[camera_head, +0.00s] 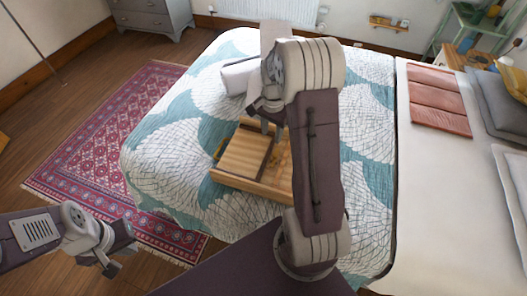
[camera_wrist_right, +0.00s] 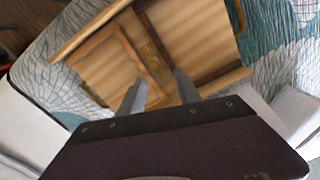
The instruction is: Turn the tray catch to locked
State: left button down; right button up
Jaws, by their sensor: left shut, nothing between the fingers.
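A wooden tray (camera_head: 248,186) lies on the bed. Its near side and part of its inside show in the head view; my right arm covers its right part. The right wrist view also shows the tray (camera_wrist_right: 92,38), with a dark bar across it and a small yellowish fitting (camera_wrist_right: 152,62) that may be the catch; its setting cannot be read. My right gripper (camera_wrist_right: 160,92) has its two fingers apart with nothing visible between them, over the tray near the fitting. Whether they touch anything is unclear. My left gripper (camera_head: 112,268) is shut and empty, low at the left, away from the bed.
The bed (camera_head: 160,150) has a teal and white patterned cover. A folded pinkish cloth (camera_head: 438,100) and grey pillows (camera_head: 490,95) lie at the right. A red rug (camera_head: 100,140) covers the floor at left. A grey dresser (camera_head: 150,15) stands at the back.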

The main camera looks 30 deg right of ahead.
aim_at(275, 155)
jog(key=f, duration=0.3)
jog(key=f+b, duration=0.1)
jog(key=f, duration=0.3)
jog(key=s+d+f, duration=0.1)
jog(key=f, duration=0.2)
jog(key=shift+s+d+f+b, duration=0.1)
jog(key=shift+f+b, duration=0.1)
jog(key=shift+b, duration=0.2)
grip_shut()
